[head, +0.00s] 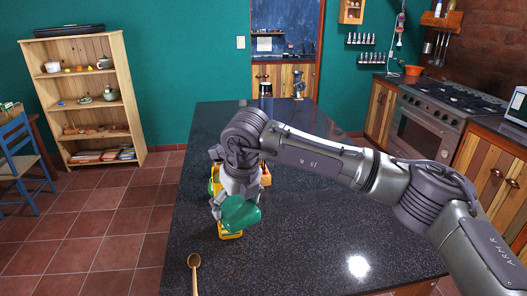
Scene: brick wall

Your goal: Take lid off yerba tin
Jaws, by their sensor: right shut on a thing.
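My right gripper (232,197) reaches in over the dark counter from the right and points down. It is shut on a green lid (241,214). A yellow tin (231,235) shows just below the lid; most of it is hidden behind the lid and my gripper. I cannot tell whether the lid still touches the tin. My left gripper is not in view.
The dark speckled counter (320,240) is mostly clear on the right. A wooden spoon (194,262) lies near its left front edge. Yellow and orange items (265,175) stand partly hidden behind my right wrist. A stove (440,115) stands at the right wall.

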